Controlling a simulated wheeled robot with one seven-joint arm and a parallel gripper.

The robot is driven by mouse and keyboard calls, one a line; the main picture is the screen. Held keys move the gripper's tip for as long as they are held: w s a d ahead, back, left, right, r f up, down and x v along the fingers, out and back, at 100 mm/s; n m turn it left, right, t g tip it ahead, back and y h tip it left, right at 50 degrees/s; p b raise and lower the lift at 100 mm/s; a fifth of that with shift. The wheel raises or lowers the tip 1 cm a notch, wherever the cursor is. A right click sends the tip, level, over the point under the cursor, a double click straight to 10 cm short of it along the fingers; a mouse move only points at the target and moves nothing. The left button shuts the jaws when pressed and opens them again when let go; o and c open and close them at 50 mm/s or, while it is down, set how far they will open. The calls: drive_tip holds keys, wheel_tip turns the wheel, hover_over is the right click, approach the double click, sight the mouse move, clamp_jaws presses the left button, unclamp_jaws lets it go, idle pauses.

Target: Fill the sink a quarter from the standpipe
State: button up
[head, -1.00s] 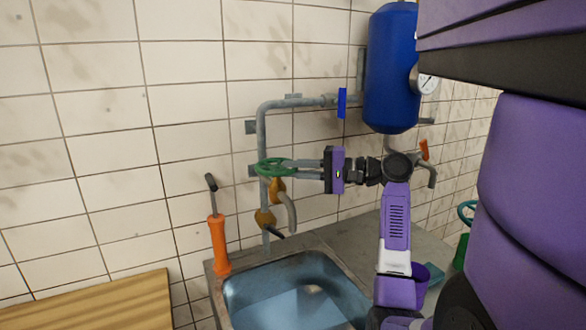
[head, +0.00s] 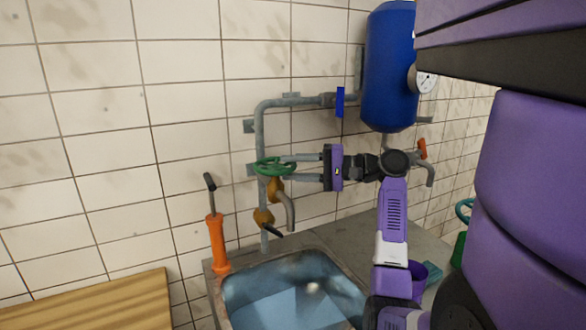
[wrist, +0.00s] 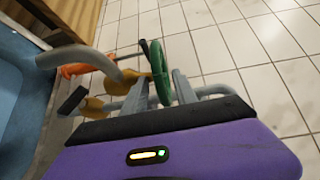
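The standpipe (head: 261,135) is a grey pipe on the tiled wall with a green handwheel (head: 273,167) on a brass valve body. Its curved grey spout (head: 288,208) points down towards the sink; I see no clear stream from it. The sink (head: 228,300) has a blue basin; a paler flat area inside looks like water, but its depth is hard to tell. My gripper (head: 288,168) is at the handwheel, its fingers spread apart. The wrist view shows the handwheel (wrist: 161,68) edge-on between the fingers; contact is unclear there.
An orange-handled tool (head: 217,243) stands at the sink's back left corner. A blue lever (head: 340,102) sits on the upper pipe beside a blue tank (head: 390,70) with a gauge (head: 426,82). A wooden board (head: 100,303) lies left.

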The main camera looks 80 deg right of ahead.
drive_tip(key=s+b, duration=0.1)
drive_tip(key=s, duration=0.6)
drive_tip(key=shift+s+d+r, duration=0.15)
drive_tip(key=shift+s+r, duration=0.1)
drive_tip(key=shift+s, duration=0.15)
idle(0.7)
